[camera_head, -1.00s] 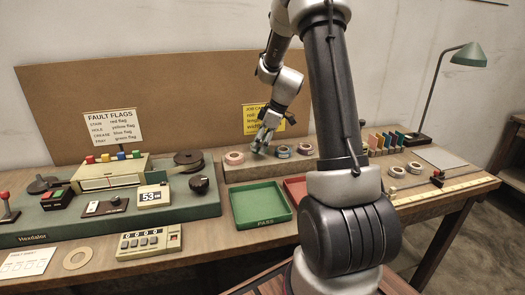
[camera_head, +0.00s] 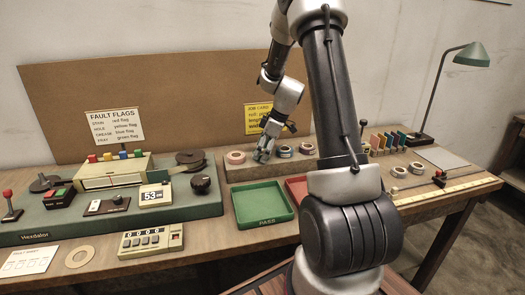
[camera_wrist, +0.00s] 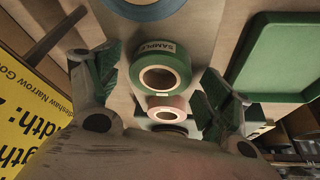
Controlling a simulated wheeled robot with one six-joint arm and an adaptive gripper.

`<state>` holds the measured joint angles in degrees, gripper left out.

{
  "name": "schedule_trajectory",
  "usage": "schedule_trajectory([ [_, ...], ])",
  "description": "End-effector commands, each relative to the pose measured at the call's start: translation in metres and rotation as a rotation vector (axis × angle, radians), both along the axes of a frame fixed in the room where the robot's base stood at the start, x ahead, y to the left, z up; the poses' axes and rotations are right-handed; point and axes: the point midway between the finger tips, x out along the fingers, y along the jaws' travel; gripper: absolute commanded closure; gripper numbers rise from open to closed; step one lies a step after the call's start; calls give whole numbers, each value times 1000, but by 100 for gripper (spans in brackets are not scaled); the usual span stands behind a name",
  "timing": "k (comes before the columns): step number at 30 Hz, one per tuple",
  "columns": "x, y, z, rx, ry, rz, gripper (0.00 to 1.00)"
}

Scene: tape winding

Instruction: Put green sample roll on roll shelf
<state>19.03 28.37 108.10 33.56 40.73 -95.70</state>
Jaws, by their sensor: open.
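The green sample roll (camera_wrist: 160,65) lies on a wooden surface in the wrist view, with a white SAMPLE label on its rim. My open gripper (camera_wrist: 160,95) has one finger on each side of it, with gaps between fingers and roll. In the head view my gripper (camera_head: 263,153) is low over the raised wooden shelf (camera_head: 240,173) at the back of the bench. The green roll cannot be made out there, probably hidden by the gripper. I cannot tell for sure whether this raised shelf is the roll shelf.
A pink roll (camera_head: 236,157) stands left of my gripper, and two more rolls (camera_head: 285,151) (camera_head: 307,148) to the right. A blue roll (camera_wrist: 145,8) is close in the wrist view. A green PASS tray (camera_head: 263,220) and a red tray (camera_head: 297,187) lie in front.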

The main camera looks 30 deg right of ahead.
Motion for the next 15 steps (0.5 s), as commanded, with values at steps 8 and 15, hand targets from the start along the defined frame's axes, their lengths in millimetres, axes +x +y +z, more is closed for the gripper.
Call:
schedule_trajectory([
  [8,-7,-10,33,-2,-4,-2,21],
  [15,-20,-27,83,-2,-4,-2,21],
])
